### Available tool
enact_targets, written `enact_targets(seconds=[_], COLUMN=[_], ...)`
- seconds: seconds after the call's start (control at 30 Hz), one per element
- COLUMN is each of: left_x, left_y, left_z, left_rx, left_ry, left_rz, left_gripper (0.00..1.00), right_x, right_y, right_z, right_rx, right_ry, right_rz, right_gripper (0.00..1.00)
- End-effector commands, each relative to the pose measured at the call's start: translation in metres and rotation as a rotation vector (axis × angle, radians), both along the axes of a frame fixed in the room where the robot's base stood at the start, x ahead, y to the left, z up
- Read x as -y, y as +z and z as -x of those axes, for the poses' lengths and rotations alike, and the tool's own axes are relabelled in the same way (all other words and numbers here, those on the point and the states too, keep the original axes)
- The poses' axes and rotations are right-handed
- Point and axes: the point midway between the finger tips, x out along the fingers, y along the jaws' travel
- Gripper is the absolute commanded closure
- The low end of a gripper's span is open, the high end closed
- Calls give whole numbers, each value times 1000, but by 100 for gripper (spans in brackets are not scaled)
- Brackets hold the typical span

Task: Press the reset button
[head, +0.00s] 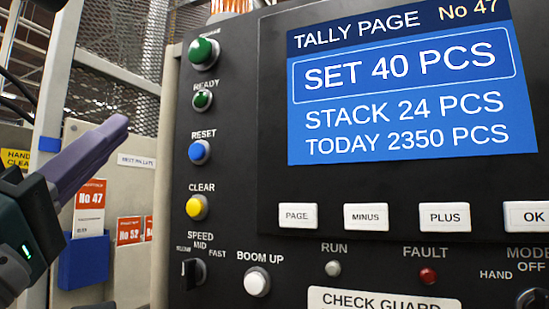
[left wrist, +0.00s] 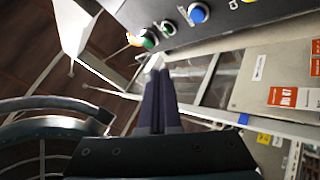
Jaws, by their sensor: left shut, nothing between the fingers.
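The reset button is a blue round knob (head: 199,152) under the label RESET, on the left side of the black control panel (head: 232,200). The blue button also shows at the top of the left wrist view (left wrist: 198,14). My left gripper (head: 122,122) is shut and empty, its purple fingers pointing up and right. In the head view its tips are to the left of the blue button and apart from it. In the left wrist view the shut fingers (left wrist: 162,75) point toward the panel's edge near the green buttons. My right gripper is not in view.
Green buttons (head: 203,52) sit above the blue one, a yellow CLEAR button (head: 196,207) below it. The screen (head: 410,80) reads SET 40 PCS. Mesh fencing (head: 115,35) and a blue holder with a red No 47 card (head: 85,260) stand behind my left gripper.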

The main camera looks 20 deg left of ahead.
Motion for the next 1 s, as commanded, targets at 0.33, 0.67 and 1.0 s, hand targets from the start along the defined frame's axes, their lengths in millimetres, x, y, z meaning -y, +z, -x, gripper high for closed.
enact_targets(seconds=[0.33,0.67,1.0], left_x=[2,6,7], left_y=[0,-1,0], left_z=[-25,-70,-88], left_rx=[2,-1,-1], left_ry=[1,0,-1], left_rz=[-1,-1,-2], left_gripper=[100,100,100], right_x=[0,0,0], right_y=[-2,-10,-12], right_z=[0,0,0], right_rx=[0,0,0], right_ry=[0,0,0], right_rz=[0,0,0], right_gripper=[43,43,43])
